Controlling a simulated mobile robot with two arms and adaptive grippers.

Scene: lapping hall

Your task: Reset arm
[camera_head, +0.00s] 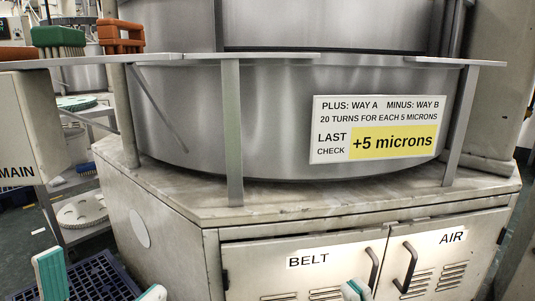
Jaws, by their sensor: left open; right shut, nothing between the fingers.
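My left gripper (100,273) is at the bottom left, its two teal-and-white fingers spread wide with nothing between them. My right gripper (354,290) shows only as small teal-and-white fingertips at the bottom edge, in front of the cabinet doors. It is shut and empty; the rest of it is out of view. Neither arm's links can be seen clearly.
A large steel lapping machine drum (270,110) stands on a cabinet with BELT (310,257) and AIR (452,238) doors. A sign (377,128) reads "+5 microns". Brushes (58,38) sit on a shelf at left. A dark blue crate (105,275) lies behind my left gripper.

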